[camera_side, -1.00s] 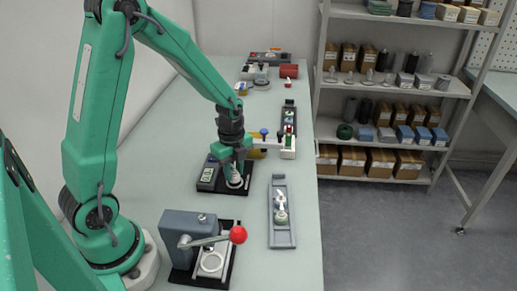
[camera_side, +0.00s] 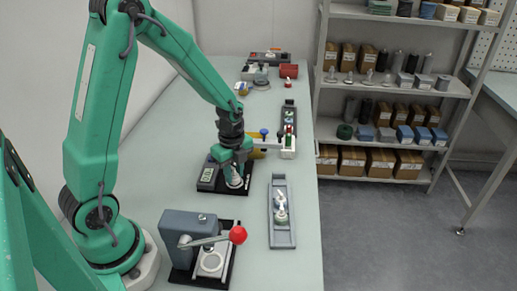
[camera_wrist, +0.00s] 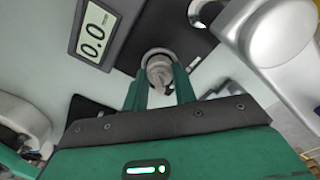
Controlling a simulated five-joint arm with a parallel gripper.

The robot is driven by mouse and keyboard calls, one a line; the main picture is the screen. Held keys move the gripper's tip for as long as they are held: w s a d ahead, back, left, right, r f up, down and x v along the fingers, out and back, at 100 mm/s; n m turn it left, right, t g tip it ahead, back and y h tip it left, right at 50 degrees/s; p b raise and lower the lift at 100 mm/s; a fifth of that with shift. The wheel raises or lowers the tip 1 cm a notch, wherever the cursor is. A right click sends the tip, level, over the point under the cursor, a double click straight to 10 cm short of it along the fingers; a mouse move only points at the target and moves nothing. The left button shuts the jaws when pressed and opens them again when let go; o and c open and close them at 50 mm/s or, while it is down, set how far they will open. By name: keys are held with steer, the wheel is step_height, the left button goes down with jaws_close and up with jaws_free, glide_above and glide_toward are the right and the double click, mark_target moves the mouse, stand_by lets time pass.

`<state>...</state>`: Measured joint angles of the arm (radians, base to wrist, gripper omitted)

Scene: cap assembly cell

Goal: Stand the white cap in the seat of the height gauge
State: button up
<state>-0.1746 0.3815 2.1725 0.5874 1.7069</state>
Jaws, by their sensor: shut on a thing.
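The height gauge (camera_side: 208,177) is a black base with a grey display box on the table. Its display (camera_wrist: 95,32) reads 0.0 in the wrist view. My gripper (camera_side: 236,178) is low over the right part of this base, pointing down. In the wrist view my gripper (camera_wrist: 160,78) has its two green fingers on either side of the white cap (camera_wrist: 159,70), shut on it. The cap appears at the round seat (camera_wrist: 150,54), whose pale ring shows behind it. My fingers hide part of the cap, and I cannot tell whether it touches the seat floor.
A grey press with a red-knobbed lever (camera_side: 238,235) stands in front. A grey tray (camera_side: 283,238) with small parts lies to the right. A yellow and white fixture (camera_side: 288,150) stands just behind the gauge. The table's left part is clear.

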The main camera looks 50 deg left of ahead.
steer(key=shift+f, duration=0.1)
steer(key=o, duration=0.7)
steer(key=shift+o, duration=0.2)
steer(key=shift+r, duration=3.45)
steer(key=shift+r, duration=0.1)
